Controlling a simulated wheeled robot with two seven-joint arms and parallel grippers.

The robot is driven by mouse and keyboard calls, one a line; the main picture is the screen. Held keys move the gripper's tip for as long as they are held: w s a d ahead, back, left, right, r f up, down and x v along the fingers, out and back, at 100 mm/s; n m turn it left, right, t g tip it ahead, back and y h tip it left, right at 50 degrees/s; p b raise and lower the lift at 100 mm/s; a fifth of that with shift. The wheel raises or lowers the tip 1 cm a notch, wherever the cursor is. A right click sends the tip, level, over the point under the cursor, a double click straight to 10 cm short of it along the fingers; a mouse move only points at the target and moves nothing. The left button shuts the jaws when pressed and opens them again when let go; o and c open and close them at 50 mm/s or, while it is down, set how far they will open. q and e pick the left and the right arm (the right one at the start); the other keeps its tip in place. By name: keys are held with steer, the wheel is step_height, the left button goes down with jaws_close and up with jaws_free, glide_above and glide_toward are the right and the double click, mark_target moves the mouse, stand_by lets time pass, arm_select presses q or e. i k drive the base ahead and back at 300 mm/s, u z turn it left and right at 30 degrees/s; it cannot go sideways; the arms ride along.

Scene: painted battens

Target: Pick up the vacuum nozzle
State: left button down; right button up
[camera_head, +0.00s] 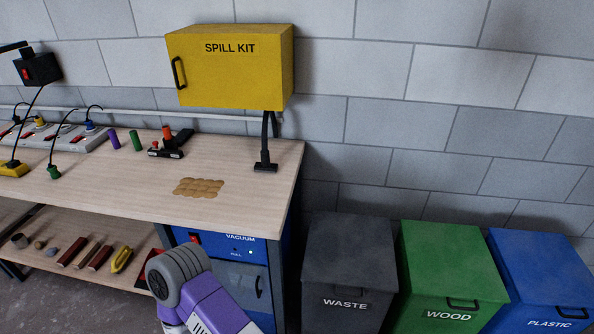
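The vacuum nozzle (265,166) is a black, flat-ended piece at the right back corner of the wooden workbench (120,189). Its black hose (265,130) rises from it behind the lower right of the yellow spill kit box. The nozzle's flat end rests on or just above the bench top; I cannot tell which. A purple and grey rounded part of my own arm shows at the bottom, in front of the bench. Neither gripper is visible, and nothing touches the nozzle.
A spill kit box (230,80) hangs above the bench. A black and orange tool (170,144), a purple cylinder (114,139) and a green cylinder (136,141) stand left of the nozzle. Brown pieces (199,187) lie in front. Waste (349,260), wood (450,270) and plastic (540,270) bins stand right.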

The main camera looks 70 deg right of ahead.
mark_target(265, 166)
steer(key=k, duration=0.15)
steer(key=z, duration=1.1)
